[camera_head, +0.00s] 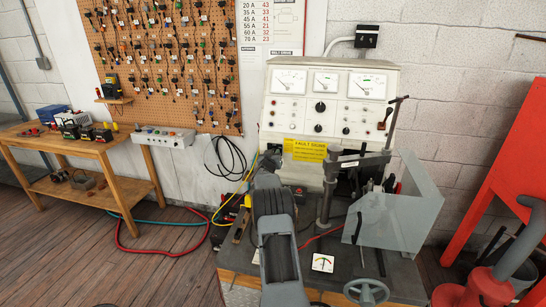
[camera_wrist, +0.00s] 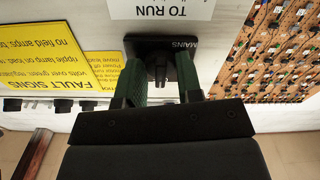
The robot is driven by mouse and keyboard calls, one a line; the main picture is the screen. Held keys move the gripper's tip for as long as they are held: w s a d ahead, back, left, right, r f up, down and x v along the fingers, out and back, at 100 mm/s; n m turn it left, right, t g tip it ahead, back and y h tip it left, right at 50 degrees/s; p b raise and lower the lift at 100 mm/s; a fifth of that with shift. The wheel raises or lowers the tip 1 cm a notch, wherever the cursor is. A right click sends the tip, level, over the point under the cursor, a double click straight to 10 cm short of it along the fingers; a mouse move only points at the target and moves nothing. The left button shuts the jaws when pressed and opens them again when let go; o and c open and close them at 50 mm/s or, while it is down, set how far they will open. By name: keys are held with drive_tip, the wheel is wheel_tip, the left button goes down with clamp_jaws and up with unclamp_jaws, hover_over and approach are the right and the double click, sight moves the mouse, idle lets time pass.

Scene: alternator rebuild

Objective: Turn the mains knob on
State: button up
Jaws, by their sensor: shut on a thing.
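The mains knob (camera_wrist: 159,68) is black and sits on a dark square plate on the pale panel, under an upside-down MAINS label (camera_wrist: 183,43) in the wrist view. My gripper (camera_wrist: 160,80) has its two dark green fingers on either side of the knob, shut on it. The fingers partly cover the plate's sides. In the head view the knob and my fingertips are hidden behind my own arm, which reaches up to the lower front of the test bench (camera_head: 328,100). The knob's on and off marks cannot be read.
A yellow fault-signs label (camera_head: 305,150) is on the bench front, close by my gripper in the wrist view (camera_wrist: 48,55). A clear shield (camera_head: 398,215), a dark post (camera_head: 328,190) and a handwheel (camera_head: 366,292) stand right of my arm. A wooden table (camera_head: 80,140) is at left.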

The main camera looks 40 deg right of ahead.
drive_tip(key=m+b, duration=0.9)
drive_tip(key=m, duration=0.2)
drive_tip(key=shift+m, duration=0.3)
idle(0.4)
drive_tip(key=o, duration=0.9)
drive_tip(key=shift+o, duration=0.2)
drive_tip(key=shift+w, duration=0.1)
drive_tip(key=shift+a, duration=0.15)
drive_tip(key=b+v, duration=0.4)
drive_tip(key=v, duration=0.9)
drive_tip(key=shift+s+a+b, duration=0.25)
drive_tip(key=shift+a+b, duration=0.05)
